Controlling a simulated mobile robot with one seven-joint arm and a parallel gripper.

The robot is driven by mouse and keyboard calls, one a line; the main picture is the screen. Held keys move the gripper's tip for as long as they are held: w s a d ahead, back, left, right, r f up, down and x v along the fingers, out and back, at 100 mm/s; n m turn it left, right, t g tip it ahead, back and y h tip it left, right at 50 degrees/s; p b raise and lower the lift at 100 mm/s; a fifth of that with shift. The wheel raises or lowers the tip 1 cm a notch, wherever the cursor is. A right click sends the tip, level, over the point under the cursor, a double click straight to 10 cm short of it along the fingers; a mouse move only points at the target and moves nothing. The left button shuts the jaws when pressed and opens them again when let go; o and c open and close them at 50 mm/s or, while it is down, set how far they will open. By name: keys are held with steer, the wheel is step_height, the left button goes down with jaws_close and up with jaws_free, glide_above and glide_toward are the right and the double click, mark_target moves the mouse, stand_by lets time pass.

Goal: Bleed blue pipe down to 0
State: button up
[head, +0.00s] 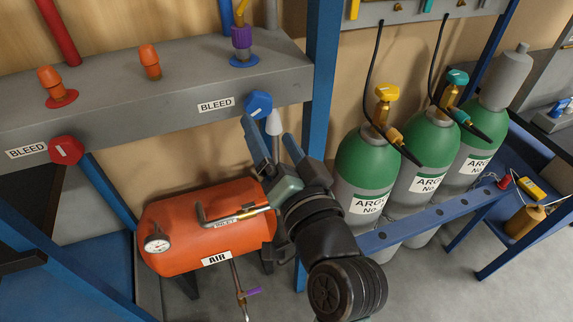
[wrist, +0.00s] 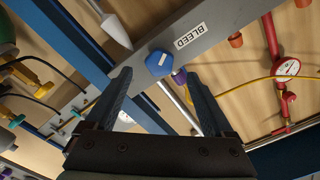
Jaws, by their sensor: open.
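The blue bleed knob (head: 259,104) is a faceted knob with a white mark, on the front of the grey manifold beside a BLEED label (head: 216,105). A blue pipe (head: 226,14) rises behind the manifold at the top. My gripper (head: 266,127) is open and empty, just below and in front of the knob. In the wrist view the blue knob (wrist: 158,64) shows between and beyond the two fingertips (wrist: 158,75), apparently not touched. I cannot make out a gauge for the blue pipe.
A red bleed knob (head: 66,150) sits farther left. An orange air tank (head: 205,228) lies below, with green argon cylinders (head: 367,160) at right. A blue frame post (head: 321,60) stands right of the knob.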

steer(key=b+v, duration=0.1)
steer(key=v, duration=0.5)
steer(key=shift+s, duration=0.25)
steer(key=shift+d, duration=0.1)
step_height(320, 180, up, 20)
steer(key=w+a+n+t+h+p, duration=0.2)
steer(key=n+t+p, duration=0.1)
steer(key=t+p, duration=0.1)
steer(key=s+r+n+t+h+p, duration=0.1)
steer(key=s+r+t, duration=0.2)
steer(key=r, duration=0.6)
steer(key=s+a+r+n+t+h+p, duration=0.1)
steer(key=s+r+t, duration=0.2)
steer(key=r, duration=0.7)
steer(key=shift+s+a+r+h, duration=0.2)
steer(key=shift+s+r+h, duration=0.1)
steer(key=shift+s, duration=0.2)
steer(key=shift+f, duration=0.1)
stand_by(2.1)
